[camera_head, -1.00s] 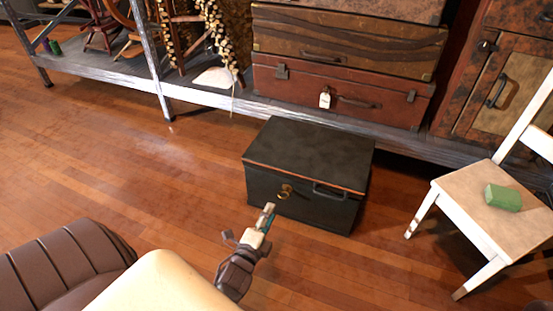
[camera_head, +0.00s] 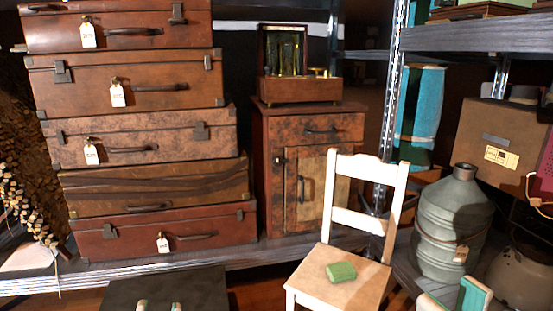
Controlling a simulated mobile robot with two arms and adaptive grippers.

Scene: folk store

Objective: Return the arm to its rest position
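My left gripper (camera_head: 159,305) shows only its two fingertips at the bottom edge, in front of the dark chest (camera_head: 205,284). The tips are apart with nothing seen between them.
A white chair (camera_head: 325,294) with a green block (camera_head: 341,272) on its seat stands at center right. Stacked suitcases (camera_head: 140,88), a wooden cabinet (camera_head: 309,127) and a metal milk can (camera_head: 451,222) stand on the shelving behind. Little floor shows.

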